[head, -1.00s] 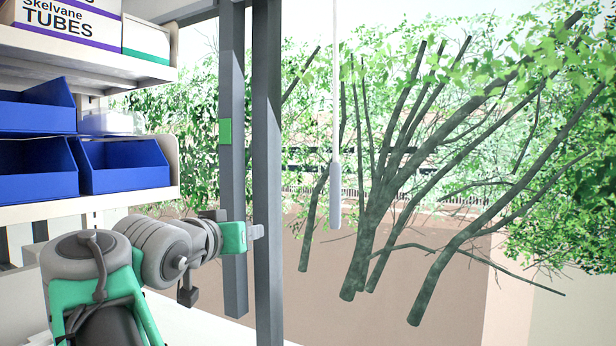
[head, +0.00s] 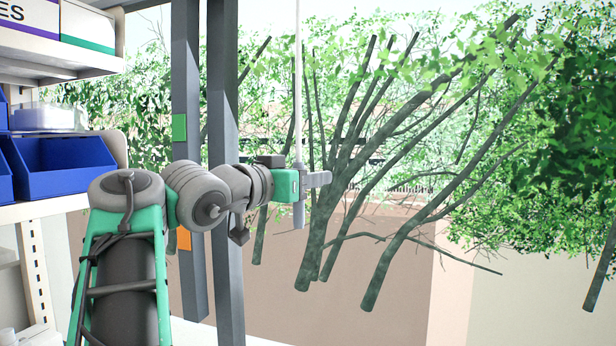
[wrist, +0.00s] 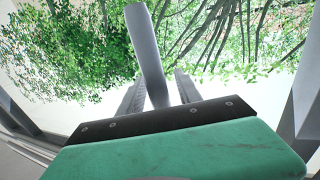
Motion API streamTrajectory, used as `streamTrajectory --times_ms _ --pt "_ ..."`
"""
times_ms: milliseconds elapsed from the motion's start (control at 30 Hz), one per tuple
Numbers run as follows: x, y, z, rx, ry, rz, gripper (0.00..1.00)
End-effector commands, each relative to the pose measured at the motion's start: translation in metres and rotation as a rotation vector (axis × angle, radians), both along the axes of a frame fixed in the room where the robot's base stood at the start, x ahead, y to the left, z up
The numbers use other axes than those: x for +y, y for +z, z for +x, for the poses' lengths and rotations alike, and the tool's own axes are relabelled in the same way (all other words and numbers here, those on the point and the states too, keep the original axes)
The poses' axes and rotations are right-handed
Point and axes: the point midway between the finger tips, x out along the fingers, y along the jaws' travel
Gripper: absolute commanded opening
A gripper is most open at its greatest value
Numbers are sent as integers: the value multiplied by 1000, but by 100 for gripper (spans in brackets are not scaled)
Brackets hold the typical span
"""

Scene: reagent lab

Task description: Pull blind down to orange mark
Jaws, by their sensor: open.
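The blind's pull cord (head: 298,80) hangs down in front of the window and ends in a grey handle (head: 299,216). My gripper (head: 318,180) is open at the upper part of the handle. In the wrist view the handle (wrist: 146,50) stands between the two fingers (wrist: 158,92), with no firm grip visible. The orange mark (head: 184,238) is on the grey window post, partly behind my arm. A green mark (head: 179,128) is higher on the same post. The blind's own fabric is not in view.
Shelves (head: 60,212) with blue bins (head: 64,168) and boxes (head: 88,27) stand at the left. Two grey upright posts (head: 222,80) are behind my arm. The space to the right, before the window with trees outside, is clear.

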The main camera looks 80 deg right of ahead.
Motion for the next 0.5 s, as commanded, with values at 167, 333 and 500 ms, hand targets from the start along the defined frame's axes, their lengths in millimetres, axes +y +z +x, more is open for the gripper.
streamTrajectory --times_ms 167,333,500 --pt "0 0 0 0 -1 0 31" --pt "0 0 0 0 -1 0 17" --pt "0 0 0 0 -1 0 3"
